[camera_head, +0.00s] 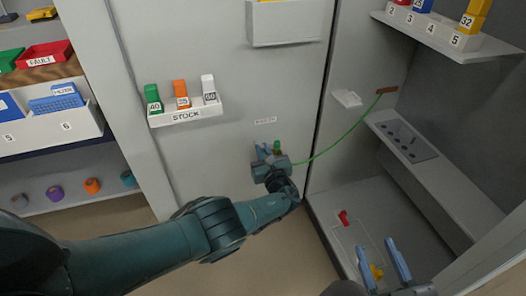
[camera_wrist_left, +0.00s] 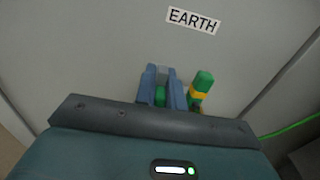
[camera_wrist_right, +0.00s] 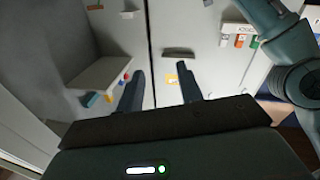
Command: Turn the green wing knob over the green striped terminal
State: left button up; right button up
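A green cable (camera_head: 345,133) runs from near the terminal to a brown block (camera_head: 387,90) on the right. A STOCK tray (camera_head: 190,114) juts from the door above my left arm. A grey shelf (camera_head: 430,165) and a red piece (camera_head: 343,217) are at the right.

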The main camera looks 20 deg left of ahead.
pick_arm(q)
grip_shut()
jog(key=shift+w+d+f+m+b, duration=0.1)
jog(key=shift+m+b, duration=0.05)
jog(key=shift+m, duration=0.45)
jog(key=shift+d+m+b, duration=0.1)
jog(key=shift+m+b, duration=0.05)
jog(key=shift+m, duration=0.45)
jog(key=m, duration=0.3)
jog(key=shift+w+d+b, duration=0.15)
jog(key=shift+d+b, duration=0.1)
jog(key=shift+b, duration=0.05)
pick_arm(e)
jog(key=shift+s+a+n+t+y, duration=0.15)
jog(key=shift+a+n+t+y, duration=0.15)
jog(key=shift+a+n+y, duration=0.15)
jog(key=shift+d, duration=0.1)
pick_arm(q)
jog(key=o, duration=0.5)
grip_release()
pick_arm(e)
jog(key=shift+d, duration=0.1)
jog(key=shift+r, duration=0.1)
